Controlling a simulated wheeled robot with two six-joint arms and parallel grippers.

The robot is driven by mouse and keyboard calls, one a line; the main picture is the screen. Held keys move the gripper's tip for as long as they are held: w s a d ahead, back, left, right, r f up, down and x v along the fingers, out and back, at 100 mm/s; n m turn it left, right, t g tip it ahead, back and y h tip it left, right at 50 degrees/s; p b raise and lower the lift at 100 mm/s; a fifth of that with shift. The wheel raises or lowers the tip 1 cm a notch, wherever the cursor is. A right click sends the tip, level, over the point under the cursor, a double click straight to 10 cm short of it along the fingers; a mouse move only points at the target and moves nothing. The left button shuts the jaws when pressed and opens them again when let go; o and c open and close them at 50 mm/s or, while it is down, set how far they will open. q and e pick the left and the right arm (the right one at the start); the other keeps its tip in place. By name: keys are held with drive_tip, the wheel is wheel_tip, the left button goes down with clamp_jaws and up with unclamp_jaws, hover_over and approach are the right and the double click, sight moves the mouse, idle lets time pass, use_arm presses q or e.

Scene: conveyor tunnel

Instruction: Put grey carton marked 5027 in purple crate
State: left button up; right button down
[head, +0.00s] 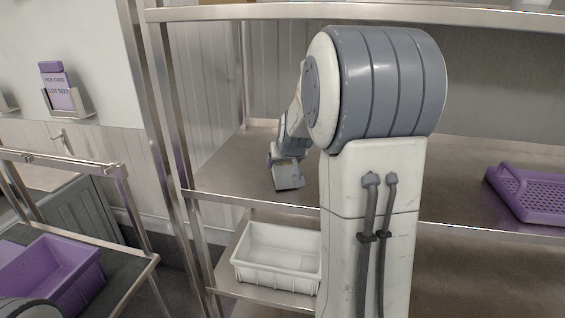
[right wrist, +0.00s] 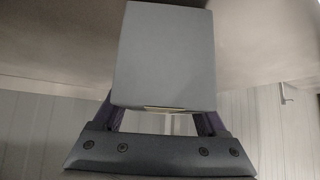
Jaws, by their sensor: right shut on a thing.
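A grey carton (head: 289,179) is held above the middle metal shelf in the head view, at the end of my right arm. The carton (right wrist: 163,55) fills the upper middle of the right wrist view, between the purple-dark fingers of my right gripper (right wrist: 160,118). The right gripper is shut on it. No 5027 mark can be read on the faces that show. The purple crate (head: 85,248) stands on a dark-topped metal cart at the lower left, and its near part is cut off by the frame edge. My left gripper is not in view.
My right arm hides the middle of the shelving. A white bin (head: 278,253) sits on the lower shelf. A purple perforated tray (head: 535,198) lies on the middle shelf (head: 450,205) at right. Shelf posts (head: 165,150) stand between the carton and the cart (head: 130,285).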

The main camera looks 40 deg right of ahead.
drive_tip(key=shift+f, duration=0.15)
unclamp_jaws()
drive_tip(key=shift+f, duration=0.1)
drive_tip(key=shift+r, duration=0.35)
drive_tip(key=b+v, duration=0.1)
drive_tip(key=v, duration=1.1)
drive_tip(key=shift+f, duration=0.15)
